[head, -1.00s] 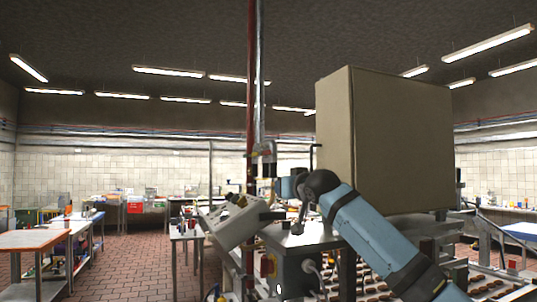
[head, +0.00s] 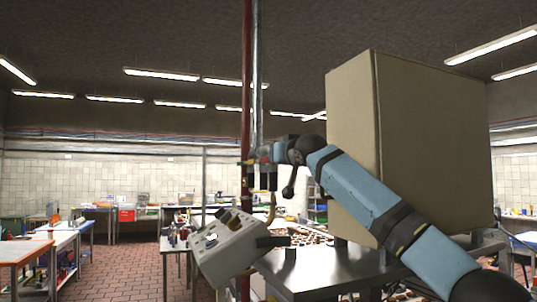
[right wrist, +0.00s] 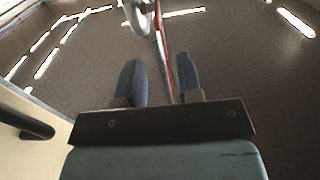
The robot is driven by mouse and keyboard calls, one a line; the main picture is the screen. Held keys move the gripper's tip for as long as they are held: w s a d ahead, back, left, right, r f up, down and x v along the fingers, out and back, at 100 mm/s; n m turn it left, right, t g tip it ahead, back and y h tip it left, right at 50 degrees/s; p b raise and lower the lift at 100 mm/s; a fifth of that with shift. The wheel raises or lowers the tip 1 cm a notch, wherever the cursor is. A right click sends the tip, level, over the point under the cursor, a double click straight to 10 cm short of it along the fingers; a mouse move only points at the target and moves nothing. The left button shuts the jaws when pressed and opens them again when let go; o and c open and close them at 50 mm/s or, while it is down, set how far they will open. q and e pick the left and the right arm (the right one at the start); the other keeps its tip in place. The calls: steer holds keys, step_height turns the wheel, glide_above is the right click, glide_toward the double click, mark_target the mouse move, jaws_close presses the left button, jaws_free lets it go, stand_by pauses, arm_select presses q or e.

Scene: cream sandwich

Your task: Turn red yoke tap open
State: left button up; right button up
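A red vertical pipe (head: 247,90) runs up to the ceiling beside a silver pipe (head: 258,80). Small fittings with red and yellow parts (head: 247,161) sit on the red pipe at the height of my right gripper; the tap's shape is too small to make out. My right gripper (head: 262,155) is at these fittings in the head view, its fingers partly lost against them. In the right wrist view my right gripper (right wrist: 159,78) has its fingers apart, with the red pipe (right wrist: 160,40) showing between and beyond them. Contact cannot be told. My left gripper is out of view.
A grey control box (head: 232,247) with knobs stands below the fittings. A large beige box (head: 430,150) stands close behind my right arm. A steel surface (head: 325,268) lies below the arm. Tables (head: 22,248) stand at the left, with open tiled floor between.

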mark_target(267, 160)
steer(key=p+x, duration=0.6)
steer(key=x, duration=0.3)
steer(key=shift+w+p, duration=0.2)
steer(key=shift+p, duration=0.2)
steer(key=shift+w+d+f, duration=0.1)
steer(key=shift+w+f, duration=0.1)
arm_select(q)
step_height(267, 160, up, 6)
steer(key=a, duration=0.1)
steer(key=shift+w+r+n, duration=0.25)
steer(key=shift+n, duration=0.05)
arm_select(e)
steer(key=shift+s, duration=0.1)
jaws_close()
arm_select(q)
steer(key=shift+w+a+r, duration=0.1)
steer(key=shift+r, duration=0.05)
